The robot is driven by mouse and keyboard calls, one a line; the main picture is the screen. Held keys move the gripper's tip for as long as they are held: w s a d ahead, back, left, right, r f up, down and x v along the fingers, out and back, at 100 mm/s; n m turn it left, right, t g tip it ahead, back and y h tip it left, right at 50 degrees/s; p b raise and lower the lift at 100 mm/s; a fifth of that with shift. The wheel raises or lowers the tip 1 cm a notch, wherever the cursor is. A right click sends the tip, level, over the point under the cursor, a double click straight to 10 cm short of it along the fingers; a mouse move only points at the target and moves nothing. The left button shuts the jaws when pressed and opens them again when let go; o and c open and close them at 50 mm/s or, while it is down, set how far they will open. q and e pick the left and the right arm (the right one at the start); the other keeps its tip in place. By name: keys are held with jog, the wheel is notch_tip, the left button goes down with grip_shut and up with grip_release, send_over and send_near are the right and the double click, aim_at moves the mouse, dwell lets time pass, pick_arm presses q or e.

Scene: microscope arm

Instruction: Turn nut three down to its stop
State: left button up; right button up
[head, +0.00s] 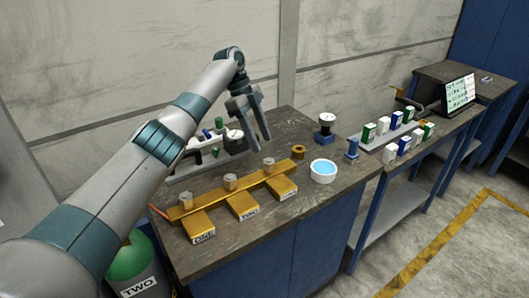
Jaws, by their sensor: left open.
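A brass bar (200,204) lies across three brass blocks on the workbench. The blocks carry labels ONE (203,237), TWO (248,212) and a third (289,195) that is small but seems to read THREE. A grey nut, nut three (269,163), stands on the bar above the third block. Similar grey nuts stand above TWO (230,182) and ONE (185,199). My left gripper (254,143) is open and points down, above and behind nut three in the picture, apart from it. How far down nut three sits cannot be told. My right gripper is out of view.
A grey tray with bottles and a gauge (233,137) stands behind the bar. A brass ring (298,152), a white bowl of blue liquid (322,171), a blue stand (352,148) and a dial gauge (326,121) are to the right. The bench front (270,235) is clear.

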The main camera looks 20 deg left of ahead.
pick_arm(q)
jog(key=b+v, duration=0.1)
jog(key=v, duration=0.9)
jog(key=shift+r, duration=0.2)
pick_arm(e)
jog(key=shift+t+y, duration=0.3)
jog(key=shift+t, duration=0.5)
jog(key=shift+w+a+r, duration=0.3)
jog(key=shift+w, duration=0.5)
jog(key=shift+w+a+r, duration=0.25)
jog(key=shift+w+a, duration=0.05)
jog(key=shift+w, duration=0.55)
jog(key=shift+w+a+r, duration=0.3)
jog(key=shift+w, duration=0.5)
